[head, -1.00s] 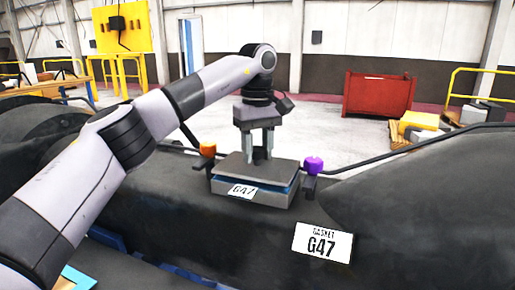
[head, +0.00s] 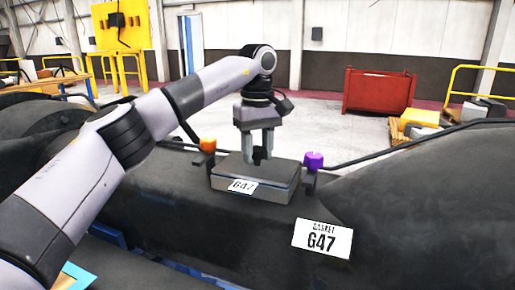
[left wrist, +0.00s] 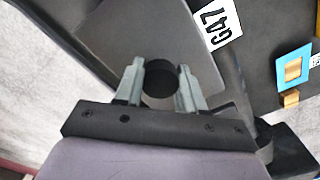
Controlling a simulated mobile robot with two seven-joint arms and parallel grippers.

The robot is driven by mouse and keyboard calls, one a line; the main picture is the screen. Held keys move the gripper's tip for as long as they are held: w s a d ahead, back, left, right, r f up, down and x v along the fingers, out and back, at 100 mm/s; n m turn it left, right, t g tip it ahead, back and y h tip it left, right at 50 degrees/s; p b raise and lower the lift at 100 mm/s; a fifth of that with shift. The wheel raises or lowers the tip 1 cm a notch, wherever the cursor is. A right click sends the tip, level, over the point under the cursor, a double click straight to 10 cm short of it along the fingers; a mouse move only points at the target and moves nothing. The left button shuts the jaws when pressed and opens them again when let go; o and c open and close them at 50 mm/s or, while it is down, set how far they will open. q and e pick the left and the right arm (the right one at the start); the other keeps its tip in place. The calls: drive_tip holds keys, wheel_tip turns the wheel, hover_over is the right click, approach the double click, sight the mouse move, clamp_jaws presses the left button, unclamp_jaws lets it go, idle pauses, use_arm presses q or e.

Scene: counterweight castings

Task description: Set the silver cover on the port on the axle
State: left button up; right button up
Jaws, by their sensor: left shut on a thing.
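The silver cover (head: 255,172), a flat grey plate with a white G47 label, lies level on the port on the dark axle (head: 150,205). No clear gap shows between cover and port; the port is hidden under it. My left gripper (head: 261,158) stands upright above the cover, shut on its round black knob. In the left wrist view the two fingers (left wrist: 160,85) flank the knob, and the cover (left wrist: 130,35) fills the space beyond them. My right gripper is not in view.
An orange-topped post (head: 208,145) and a purple-topped post (head: 314,160) stand beside the port. A second G47 sign (head: 322,239), for a gasket, is on the axle. A blue square piece (left wrist: 293,68) lies off to one side. A red bin (head: 378,92) stands behind.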

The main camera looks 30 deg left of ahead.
use_arm(q)
drive_tip(key=o, duration=1.1)
drive_tip(key=shift+o, duration=0.2)
drive_tip(key=shift+r, duration=3.6)
